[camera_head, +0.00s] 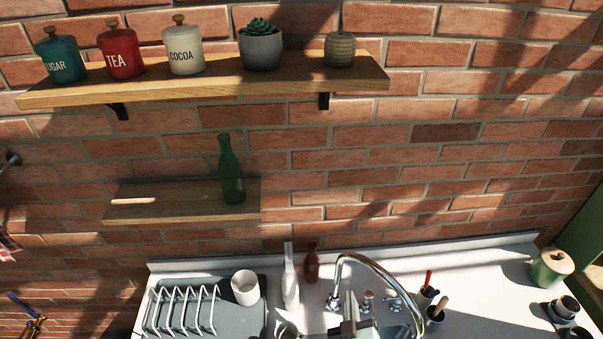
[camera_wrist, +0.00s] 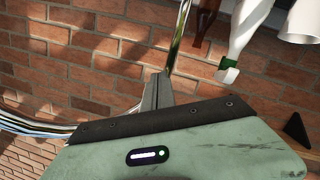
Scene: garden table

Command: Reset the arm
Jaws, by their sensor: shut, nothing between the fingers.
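In the head view, what seems to be my gripper (camera_head: 351,304) shows at the bottom edge, in front of the sink and beside the curved chrome faucet (camera_head: 372,263). Most of my arm is out of frame there. In the wrist view, a chrome pipe (camera_wrist: 180,38) passes close by the fingertips; I cannot tell whether they touch.
A green bottle (camera_head: 231,172) stands on the lower shelf (camera_head: 150,208). The right counter is partly clear.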

